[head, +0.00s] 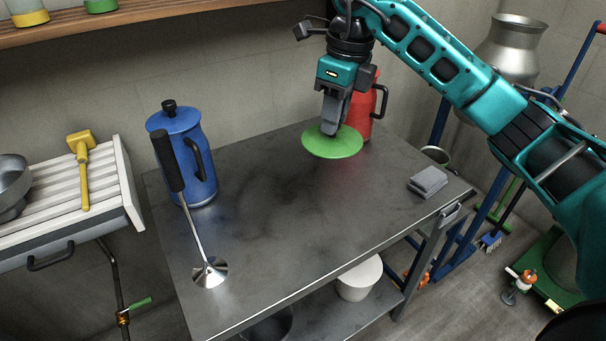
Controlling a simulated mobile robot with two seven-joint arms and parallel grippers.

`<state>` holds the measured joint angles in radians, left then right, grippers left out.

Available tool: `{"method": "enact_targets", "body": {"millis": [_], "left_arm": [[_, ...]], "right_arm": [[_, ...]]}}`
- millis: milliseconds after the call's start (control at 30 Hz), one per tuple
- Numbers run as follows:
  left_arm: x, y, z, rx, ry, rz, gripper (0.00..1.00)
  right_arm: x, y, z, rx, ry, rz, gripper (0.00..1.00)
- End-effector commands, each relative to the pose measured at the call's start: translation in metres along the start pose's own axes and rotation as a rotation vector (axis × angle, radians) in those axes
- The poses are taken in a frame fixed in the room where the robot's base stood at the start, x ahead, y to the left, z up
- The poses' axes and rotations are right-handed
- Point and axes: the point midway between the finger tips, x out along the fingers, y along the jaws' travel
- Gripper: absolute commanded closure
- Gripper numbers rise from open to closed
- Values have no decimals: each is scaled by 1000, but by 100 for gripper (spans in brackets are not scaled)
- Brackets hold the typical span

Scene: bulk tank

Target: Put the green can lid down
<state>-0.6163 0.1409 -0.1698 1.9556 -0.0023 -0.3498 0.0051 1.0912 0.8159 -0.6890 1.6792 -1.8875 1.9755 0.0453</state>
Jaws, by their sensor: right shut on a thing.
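The green can lid (318,146) is a flat round disc over the back part of the grey metal table (270,220). My right gripper (330,127) comes down from above and is shut on the lid near its upper middle. I cannot tell whether the lid touches the table or hangs a little above it. The lid and gripper partly hide a red jug (362,112) behind them. My left gripper is not in view.
A blue lidded jug (180,140) and a black-handled metal plunger (207,270) stand at the table's left. Grey pads (428,182) lie near the right edge. The table's middle and front are clear. A white draining rack (110,185) holds a yellow brush.

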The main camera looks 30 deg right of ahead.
Motion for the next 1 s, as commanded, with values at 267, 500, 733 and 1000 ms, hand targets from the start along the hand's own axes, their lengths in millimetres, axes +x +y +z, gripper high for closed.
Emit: {"method": "enact_targets", "body": {"millis": [267,500,733,1000], "left_arm": [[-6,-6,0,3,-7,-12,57],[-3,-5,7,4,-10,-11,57],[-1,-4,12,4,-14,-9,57],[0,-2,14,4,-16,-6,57]], "right_arm": [[-17,-12,-2,280,0,-33,100],[26,-12,-9,304,7,-34,100],[88,-12,-16,302,6,-33,100],[134,-12,-21,301,2,-35,100]]}}
